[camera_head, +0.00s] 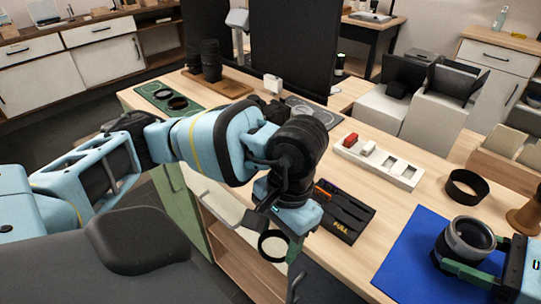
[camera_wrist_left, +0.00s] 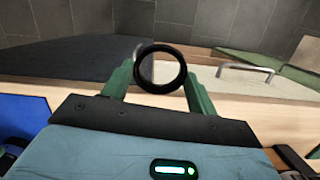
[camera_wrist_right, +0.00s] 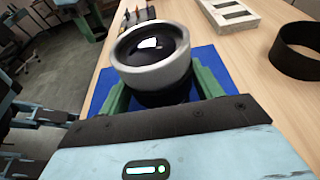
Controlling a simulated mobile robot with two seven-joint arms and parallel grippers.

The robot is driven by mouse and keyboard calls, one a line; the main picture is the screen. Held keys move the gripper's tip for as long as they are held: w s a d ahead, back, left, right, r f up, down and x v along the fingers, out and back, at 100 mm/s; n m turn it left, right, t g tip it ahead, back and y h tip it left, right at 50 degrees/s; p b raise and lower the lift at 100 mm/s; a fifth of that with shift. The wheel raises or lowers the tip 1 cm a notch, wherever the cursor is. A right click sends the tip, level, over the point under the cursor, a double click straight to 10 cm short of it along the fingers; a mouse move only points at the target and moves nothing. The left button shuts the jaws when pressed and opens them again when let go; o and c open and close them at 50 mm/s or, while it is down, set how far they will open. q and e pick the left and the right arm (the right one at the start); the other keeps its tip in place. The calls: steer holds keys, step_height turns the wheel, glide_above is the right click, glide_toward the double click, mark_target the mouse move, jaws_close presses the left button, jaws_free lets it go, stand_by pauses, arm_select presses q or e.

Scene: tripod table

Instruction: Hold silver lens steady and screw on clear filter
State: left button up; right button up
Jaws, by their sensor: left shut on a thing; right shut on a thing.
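The silver lens (camera_head: 469,238) stands upright over the blue mat (camera_head: 408,262) at the right of the head view, its glass facing up. My right gripper (camera_head: 462,268) is shut around its dark lower body. The lens (camera_wrist_right: 152,62) also shows between the green fingers in the right wrist view. My left gripper (camera_head: 278,236) is shut on the clear filter (camera_head: 273,246), a thin black ring, and holds it in front of the table's edge, apart from the lens. The left wrist view shows the filter (camera_wrist_left: 160,88) between the fingertips.
A black ring (camera_head: 466,186) stands on the table behind the lens, beside a brown wooden piece (camera_head: 525,218). A white slotted tray (camera_head: 378,162) and a black tray marked FULL (camera_head: 345,212) lie further left. Dark lenses (camera_head: 209,62) stand at the far left. Bare wood lies between the trays and mat.

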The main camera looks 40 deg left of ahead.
arm_select(q)
steer(key=shift+w+d+r, duration=0.1)
steer(key=shift+w+r, duration=0.1)
steer(key=shift+r, duration=0.25)
steer(key=shift+w+r, duration=0.15)
steer(key=shift+r, duration=0.3)
steer(key=w+d+r+n, duration=0.1)
steer(key=w+d, duration=0.2)
steer(key=d, duration=0.1)
steer(key=w+d+r+n, duration=0.1)
steer(key=w+d+r, duration=0.1)
steer(key=w+d, duration=0.2)
steer(key=w+d+r+n+t, duration=0.1)
steer(key=w+d+r, duration=0.1)
steer(key=w+d, duration=0.1)
steer(key=shift+w+d+r, duration=0.2)
steer(key=shift+w+d, duration=0.15)
steer(key=shift+d, duration=0.2)
steer(key=w+d+r+n, duration=0.4)
steer(key=w+d+r, duration=0.2)
steer(key=d+r, duration=0.4)
steer(key=shift+d+r+t, duration=0.25)
steer(key=shift+d+t, duration=0.15)
steer(key=shift+d, duration=1.2)
steer(key=shift+w+f, duration=0.1)
glide_above(472, 235)
steer(key=shift+f, duration=3.2)
steer(key=shift+f, duration=0.8)
